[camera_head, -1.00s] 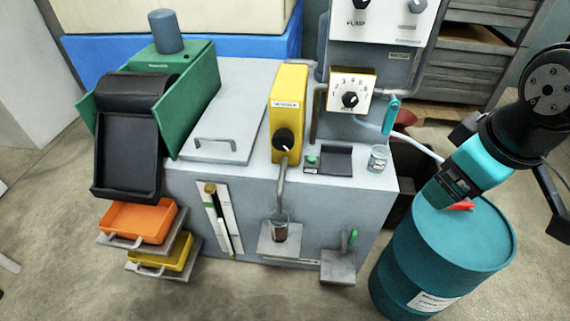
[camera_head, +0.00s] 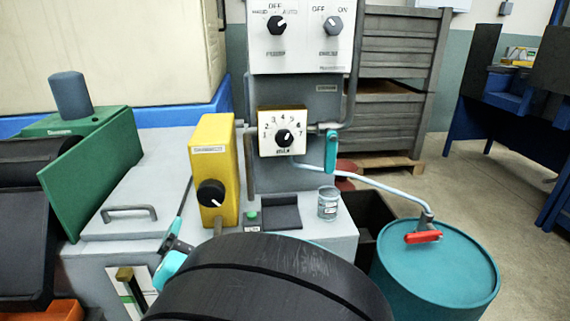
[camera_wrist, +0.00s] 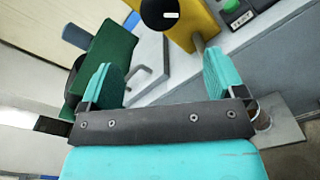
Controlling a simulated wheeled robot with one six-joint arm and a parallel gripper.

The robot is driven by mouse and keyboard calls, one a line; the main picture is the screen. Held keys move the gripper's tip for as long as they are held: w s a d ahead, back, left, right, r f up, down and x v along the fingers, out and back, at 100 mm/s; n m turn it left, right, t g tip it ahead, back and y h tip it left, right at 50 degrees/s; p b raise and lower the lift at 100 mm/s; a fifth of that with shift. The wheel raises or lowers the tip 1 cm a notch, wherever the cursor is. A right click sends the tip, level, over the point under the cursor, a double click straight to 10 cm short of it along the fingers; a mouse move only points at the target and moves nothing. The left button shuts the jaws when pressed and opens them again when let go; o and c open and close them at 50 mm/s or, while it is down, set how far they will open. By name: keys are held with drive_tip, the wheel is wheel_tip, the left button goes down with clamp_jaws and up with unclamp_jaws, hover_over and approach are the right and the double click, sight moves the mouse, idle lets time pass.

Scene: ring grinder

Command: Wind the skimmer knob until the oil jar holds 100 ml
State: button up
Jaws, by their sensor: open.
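The yellow skimmer box (camera_head: 211,150) stands on the machine's front edge. Its black knob (camera_head: 211,193) has a white mark pointing to the lower right; the knob also shows at the top of the wrist view (camera_wrist: 158,12). My gripper (camera_head: 175,246) is open and empty, below and left of the knob. In the wrist view the knob lies beyond the gap between my teal fingers (camera_wrist: 162,76), apart from them. The jar under the spout is hidden by my arm in the head view. Part of it with dark content (camera_wrist: 262,120) shows at the right of the wrist view; its level is unreadable.
A lidded panel with a grey handle (camera_head: 130,213) and a green housing (camera_head: 100,175) stand left of the skimmer. A green button (camera_head: 252,215) and a glass jar (camera_head: 328,203) are right of it. A numbered dial (camera_head: 285,137) and teal drum (camera_head: 435,268) stand further right.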

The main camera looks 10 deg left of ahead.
sight(209, 200)
drive_tip(key=b+x, duration=0.1)
drive_tip(key=x, duration=1.3)
drive_tip(key=shift+c, duration=0.5)
drive_tip(key=c, duration=0.8)
drive_tip(key=shift+f+m, duration=0.1)
drive_tip(key=shift+m, duration=0.3)
